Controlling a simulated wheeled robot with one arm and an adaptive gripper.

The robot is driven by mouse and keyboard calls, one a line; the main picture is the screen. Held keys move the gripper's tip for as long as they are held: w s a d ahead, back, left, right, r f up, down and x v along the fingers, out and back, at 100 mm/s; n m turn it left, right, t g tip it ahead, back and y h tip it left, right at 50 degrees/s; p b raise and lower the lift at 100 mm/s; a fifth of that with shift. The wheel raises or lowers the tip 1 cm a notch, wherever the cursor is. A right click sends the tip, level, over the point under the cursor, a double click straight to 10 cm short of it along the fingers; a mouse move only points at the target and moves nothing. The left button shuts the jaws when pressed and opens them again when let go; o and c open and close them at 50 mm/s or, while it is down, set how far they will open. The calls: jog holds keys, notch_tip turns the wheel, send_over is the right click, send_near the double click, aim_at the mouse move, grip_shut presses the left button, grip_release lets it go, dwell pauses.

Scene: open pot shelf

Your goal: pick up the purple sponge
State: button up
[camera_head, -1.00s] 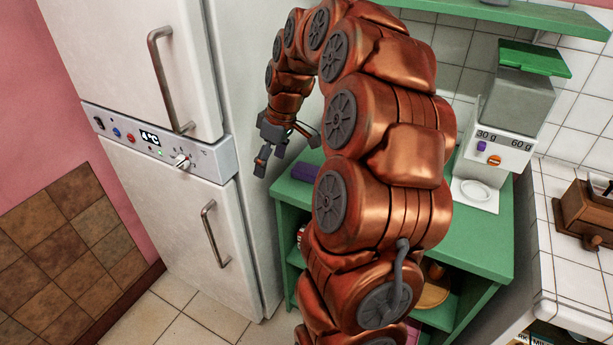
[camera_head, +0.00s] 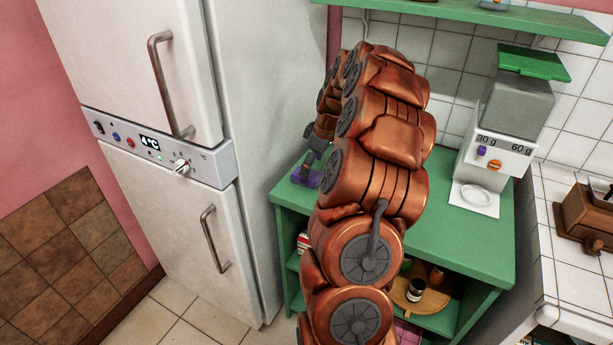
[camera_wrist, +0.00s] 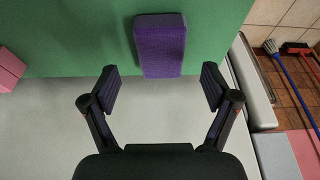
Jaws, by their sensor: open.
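The purple sponge (camera_wrist: 160,45) is a rectangular block lying on the green top of the shelf unit (camera_head: 440,235). In the head view the sponge (camera_head: 304,178) shows at the left end of that top, partly covered by my gripper (camera_head: 312,160). In the wrist view my gripper (camera_wrist: 160,92) is open and empty. Its two fingers are spread wider than the sponge, and the sponge lies between and beyond the fingertips in the picture. I see no contact between fingers and sponge.
The white fridge (camera_head: 170,90) stands close to the left of the shelf unit. A dispenser with a green lid (camera_head: 533,63) stands at the right on the top. A green wall shelf (camera_head: 490,18) hangs above. A pink block (camera_wrist: 8,68) shows at left in the wrist view.

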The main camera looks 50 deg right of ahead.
jog(key=shift+p+x, duration=0.55)
jog(key=shift+x, duration=1.4)
jog(key=c, duration=1)
jog(key=shift+r+b, duration=0.75)
jog(key=shift+r, duration=0.9)
jog(key=shift+s+a+r, duration=0.1)
jog(key=shift+s+r, duration=0.05)
jog(key=shift+s, duration=0.15)
jog(key=s+a+b, duration=0.1)
jog(key=s, duration=0.4)
jog(key=s+a+r+b, duration=0.1)
jog(key=s, duration=0.4)
jog(key=s+a+b, duration=0.1)
jog(key=s, duration=0.4)
jog(key=shift+a+r+b, duration=0.25)
jog(key=shift+a+b, duration=0.05)
jog(key=shift+b, duration=0.05)
